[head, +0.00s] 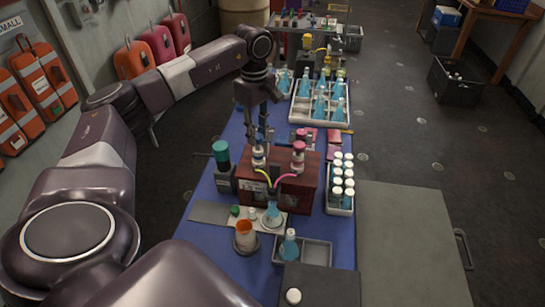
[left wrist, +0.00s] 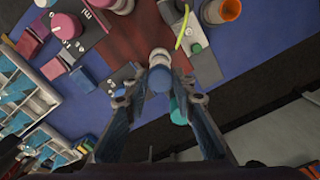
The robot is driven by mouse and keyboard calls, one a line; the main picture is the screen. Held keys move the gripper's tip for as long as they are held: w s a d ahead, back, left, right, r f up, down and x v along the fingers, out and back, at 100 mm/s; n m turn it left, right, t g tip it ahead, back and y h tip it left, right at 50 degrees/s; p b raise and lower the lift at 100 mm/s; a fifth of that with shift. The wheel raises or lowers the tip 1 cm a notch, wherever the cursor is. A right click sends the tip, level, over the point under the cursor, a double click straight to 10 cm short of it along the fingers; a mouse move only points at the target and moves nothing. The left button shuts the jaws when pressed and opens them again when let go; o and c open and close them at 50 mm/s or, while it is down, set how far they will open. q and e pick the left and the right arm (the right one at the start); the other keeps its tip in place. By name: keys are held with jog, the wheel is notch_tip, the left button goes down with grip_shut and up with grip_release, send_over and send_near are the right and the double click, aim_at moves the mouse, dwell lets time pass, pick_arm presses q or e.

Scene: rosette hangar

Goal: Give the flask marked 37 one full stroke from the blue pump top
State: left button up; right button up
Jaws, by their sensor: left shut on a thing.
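A red-brown box (head: 310,192) with two pump heads stands on the blue table. The right pump has a pink top (head: 299,145). The left pump (head: 258,163) lies under my left gripper (head: 257,145), which mostly hides its top in the head view. In the left wrist view my fingers (left wrist: 159,88) are shut around the round blue pump top (left wrist: 158,78), above a white collar. A yellow and a pink tube curve from the box toward a flask of blue liquid (head: 272,215) on a pale plate in front. Its number is unreadable. My right gripper is not in view.
An orange-topped cup (head: 246,236) and a tray with another flask (head: 290,246) stand in front. A teal-capped bottle (head: 222,158) is left of the box, a rack of white-capped bottles (head: 341,182) right. More flasks fill a white tray (head: 322,119) behind.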

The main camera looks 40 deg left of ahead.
pick_arm(q)
jog(key=shift+f+b, duration=0.3)
jog(key=shift+f, duration=0.4)
jog(key=o, duration=0.9)
jog(key=shift+c, duration=0.2)
jog(key=shift+r, duration=0.1)
jog(key=shift+r, duration=0.1)
jog(key=shift+r+p, duration=2.85)
jog(key=shift+r, duration=0.55)
